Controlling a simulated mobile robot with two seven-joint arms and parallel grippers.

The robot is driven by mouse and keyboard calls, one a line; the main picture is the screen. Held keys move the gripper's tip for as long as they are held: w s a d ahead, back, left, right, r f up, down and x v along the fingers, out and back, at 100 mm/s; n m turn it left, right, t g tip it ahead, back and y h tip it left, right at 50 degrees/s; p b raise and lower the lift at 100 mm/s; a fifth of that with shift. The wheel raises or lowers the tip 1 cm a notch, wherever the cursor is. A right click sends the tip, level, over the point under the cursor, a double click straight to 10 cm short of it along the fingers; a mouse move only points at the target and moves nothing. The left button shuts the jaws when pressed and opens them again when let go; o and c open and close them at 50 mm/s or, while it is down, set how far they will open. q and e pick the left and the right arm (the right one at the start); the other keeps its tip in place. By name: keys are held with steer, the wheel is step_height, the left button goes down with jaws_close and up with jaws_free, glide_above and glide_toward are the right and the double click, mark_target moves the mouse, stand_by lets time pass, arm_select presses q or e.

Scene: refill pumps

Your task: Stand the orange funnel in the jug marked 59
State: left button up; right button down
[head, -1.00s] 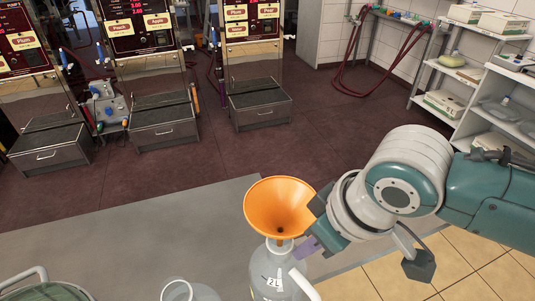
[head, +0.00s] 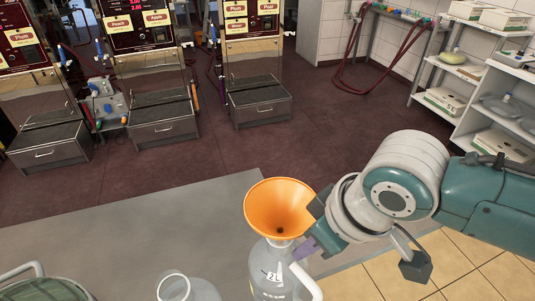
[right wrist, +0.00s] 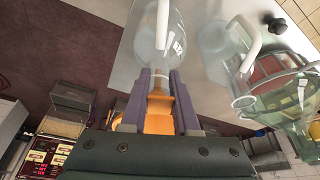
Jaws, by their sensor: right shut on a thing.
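The orange funnel (head: 281,207) is upright, wide mouth up, at the lower middle of the head view. My right gripper (head: 310,243) is shut on it from the right; in the right wrist view the fingers (right wrist: 160,80) are on either side of the orange funnel (right wrist: 160,107). A clear jug with a white handle (head: 271,272) stands directly below the funnel, and its mouth is close to the funnel's stem. I cannot tell if the stem tip is inside. Its mark is too small to read surely. It also shows in the right wrist view (right wrist: 157,40). My left gripper is out of view.
Another clear jug (head: 190,288) stands just left, and a larger greenish vessel (head: 45,289) is at the lower left corner. Dispensers with drawers (head: 259,103) line the back. White shelves (head: 497,100) stand at the right. The dark floor between is clear.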

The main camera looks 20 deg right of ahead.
steer(key=c, duration=0.6)
jaws_free()
